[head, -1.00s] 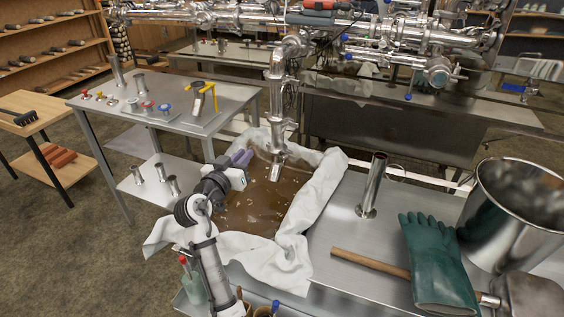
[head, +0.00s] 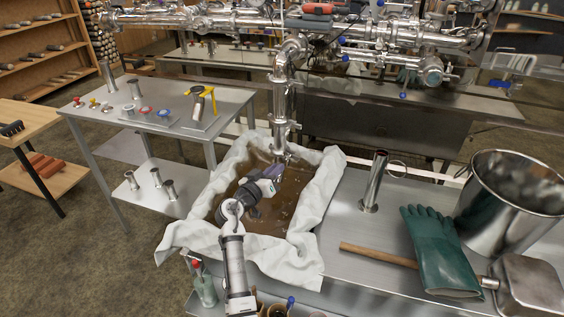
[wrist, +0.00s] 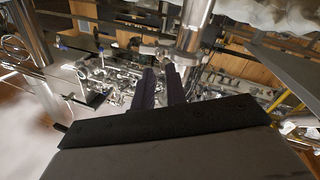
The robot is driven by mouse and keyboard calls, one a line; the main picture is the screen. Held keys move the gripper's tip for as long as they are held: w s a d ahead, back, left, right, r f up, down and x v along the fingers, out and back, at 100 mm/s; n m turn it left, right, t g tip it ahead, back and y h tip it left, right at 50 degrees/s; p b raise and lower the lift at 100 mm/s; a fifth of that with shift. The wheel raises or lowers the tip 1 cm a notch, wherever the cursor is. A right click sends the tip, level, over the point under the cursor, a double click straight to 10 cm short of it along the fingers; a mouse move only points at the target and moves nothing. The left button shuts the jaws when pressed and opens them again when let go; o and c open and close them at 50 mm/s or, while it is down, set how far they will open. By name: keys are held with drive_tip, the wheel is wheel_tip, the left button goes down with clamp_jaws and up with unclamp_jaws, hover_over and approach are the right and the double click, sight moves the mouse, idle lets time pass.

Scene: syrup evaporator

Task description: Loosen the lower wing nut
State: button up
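A shiny vertical pipe (head: 281,105) drops from the overhead pipework to just above the cloth-lined basin of brown liquid. Clamp-like joints show along it, but I cannot make out the lower wing nut in the head view. My gripper (head: 274,171) is over the basin, near the pipe's lower end, slightly left of and below it in the picture. In the wrist view, the two dark purple fingers (wrist: 160,74) stand a little apart with nothing visible between them. The shiny pipe (wrist: 196,28) is just beyond the fingertips, with metal fittings beside it.
The white cloth (head: 314,205) drapes over the basin rim around my arm. On the right bench are an upright tube (head: 374,182), a steel pot (head: 508,205), green gloves (head: 441,255) and a wooden-handled tool (head: 378,255). A table (head: 170,100) with small fittings is at left.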

sight(288, 158)
drive_tip(key=shift+p+x, duration=0.35)
drive_tip(key=shift+x, duration=1.65)
clamp_jaws()
